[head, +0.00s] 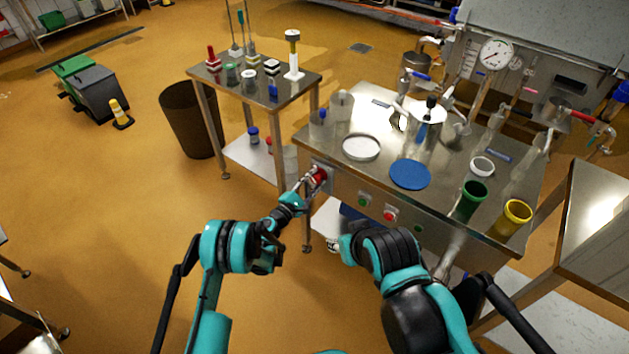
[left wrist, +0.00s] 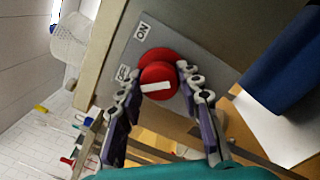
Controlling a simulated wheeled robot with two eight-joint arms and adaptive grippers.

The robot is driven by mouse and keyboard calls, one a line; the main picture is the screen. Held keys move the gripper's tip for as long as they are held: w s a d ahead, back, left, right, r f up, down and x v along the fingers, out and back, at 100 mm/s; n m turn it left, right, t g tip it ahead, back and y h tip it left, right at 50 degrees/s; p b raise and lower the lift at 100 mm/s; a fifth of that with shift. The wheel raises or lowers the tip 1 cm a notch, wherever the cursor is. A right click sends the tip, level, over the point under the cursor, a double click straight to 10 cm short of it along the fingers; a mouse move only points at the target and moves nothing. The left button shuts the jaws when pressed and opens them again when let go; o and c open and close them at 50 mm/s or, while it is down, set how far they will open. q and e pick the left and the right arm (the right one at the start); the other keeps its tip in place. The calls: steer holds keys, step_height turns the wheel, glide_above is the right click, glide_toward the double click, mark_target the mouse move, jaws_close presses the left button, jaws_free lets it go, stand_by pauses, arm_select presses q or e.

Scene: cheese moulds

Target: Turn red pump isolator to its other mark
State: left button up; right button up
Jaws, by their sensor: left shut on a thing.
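The red pump isolator (head: 319,177) is on the left end of the steel table's front panel. In the left wrist view its round red knob (left wrist: 158,77) has a white bar lying nearly level across the picture. The bar's left end faces the side of the smaller label (left wrist: 123,73), which seems to read OFF; the ON label (left wrist: 142,30) is above the knob. My left gripper (left wrist: 158,72) is shut on the knob, one finger on each side. My right gripper (head: 334,244) is low in front of the table, away from the isolator, its fingers unclear.
A green button (head: 363,201) and a red button (head: 390,215) are on the same panel, right of the isolator. The steel table (head: 330,148) carries a blue disc (head: 410,174), a white dish (head: 361,147) and cups. A side table (head: 240,85) stands behind left.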

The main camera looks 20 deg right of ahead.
mark_target(316, 175)
arm_select(q)
steer(key=shift+w+d+r+n, duration=0.1)
steer(key=shift+r+n, duration=0.05)
steer(key=shift+n, duration=0.25)
steer(key=o, duration=1)
steer(key=shift+o, duration=0.8)
steer(key=shift+d, duration=0.1)
step_height(316, 175, up, 10)
steer(key=shift+f, duration=0.1)
